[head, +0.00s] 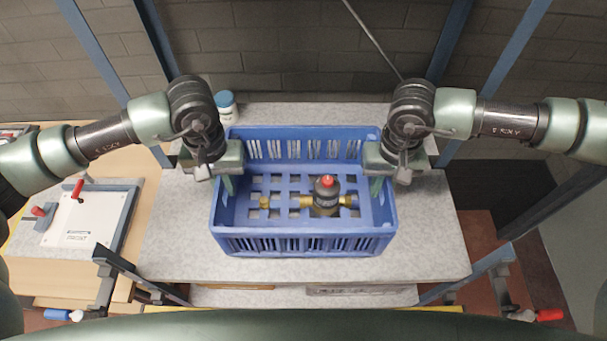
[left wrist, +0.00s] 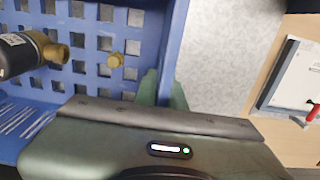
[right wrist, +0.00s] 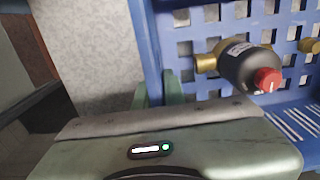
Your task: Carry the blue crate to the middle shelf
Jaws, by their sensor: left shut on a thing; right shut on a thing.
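The blue crate (head: 305,246) is over a grey speckled shelf surface (head: 185,235) in the head view; I cannot tell whether it touches it. In it lie a black pump with a red cap (head: 327,190) and a small brass fitting (head: 265,202). My left gripper (head: 228,184) is shut on the crate's left wall. My right gripper (head: 376,186) is shut on its right wall. The left wrist view shows the crate wall (left wrist: 176,45) between the fingers, and the right wrist view shows the other wall (right wrist: 150,50). The fingertips are partly hidden.
A white bottle with a blue lid (head: 226,106) stands behind the crate at the left. Blue rack posts (head: 95,50) rise at both sides. A wooden table with a white board (head: 85,222) is at the left. Lower boards (head: 300,297) show below the front edge.

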